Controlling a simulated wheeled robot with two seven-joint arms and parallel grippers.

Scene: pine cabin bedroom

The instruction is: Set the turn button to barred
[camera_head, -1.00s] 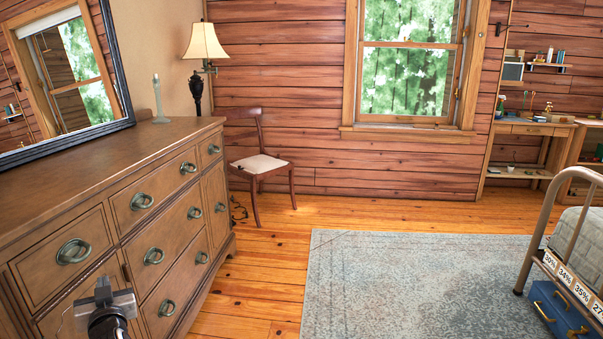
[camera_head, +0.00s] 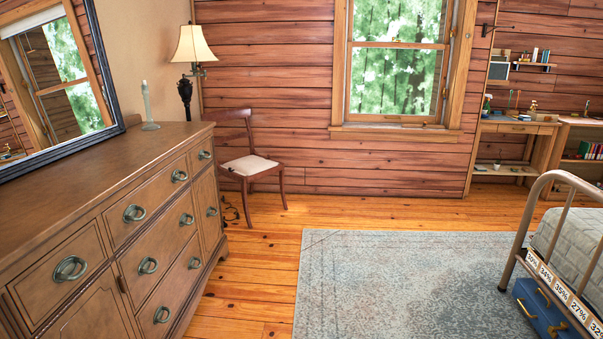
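I cannot make out a turn button for certain in the head view. A small dark fitting (camera_head: 487,29) sits on the wood at the right of the window, too small to identify. The window (camera_head: 397,67) has a wooden frame with small hardware on its right side, also too small to read. Neither of my grippers is in view.
A wooden dresser (camera_head: 75,240) with ring pulls fills the left, bearing a mirror and candlestick (camera_head: 148,108). A chair (camera_head: 249,165) and lamp (camera_head: 190,50) stand beyond. A metal bed frame (camera_head: 527,222) is at right. The rug (camera_head: 390,285) is clear.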

